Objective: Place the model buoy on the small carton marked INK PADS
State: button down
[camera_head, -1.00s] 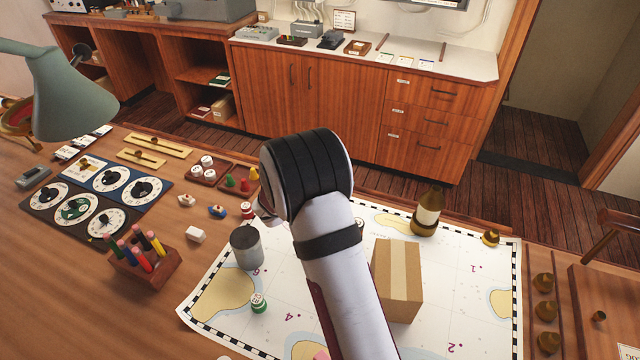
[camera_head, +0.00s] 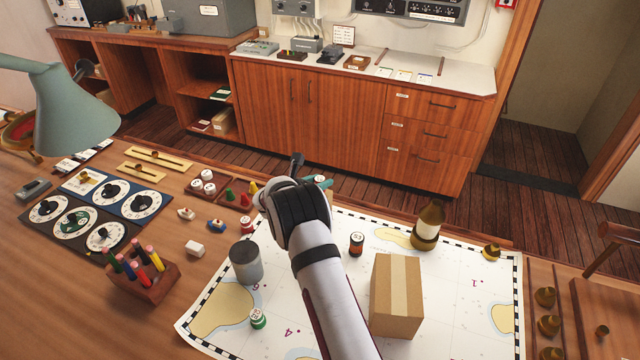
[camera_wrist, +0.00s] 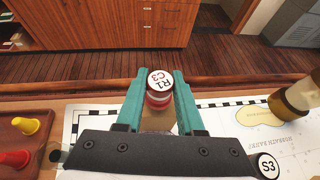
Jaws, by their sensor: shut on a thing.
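My gripper (camera_wrist: 160,108) has teal fingers shut on a model buoy (camera_wrist: 158,92) with a white top marked R1 C3 and a red band. In the head view the gripper (camera_head: 314,182) is at the far edge of the chart, mostly behind my wrist. A tan surface (camera_wrist: 157,123) shows below the buoy between the fingers, and a small brown patch (camera_head: 329,196) shows beside the gripper in the head view. It may be the small carton; no INK PADS lettering is readable. I cannot tell whether the buoy touches it.
A tall taped carton (camera_head: 397,292) stands on the chart (camera_head: 460,300), right of my arm. A black-and-orange S3 buoy (camera_head: 356,243), a brown bottle (camera_head: 427,224), a grey cylinder (camera_head: 246,262) and a green buoy (camera_head: 258,318) stand around. The desk's far edge is close beyond the gripper.

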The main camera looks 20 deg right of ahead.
jog(key=shift+f, duration=0.45)
jog(key=shift+f, duration=0.1)
jog(key=c, duration=0.5)
grip_release()
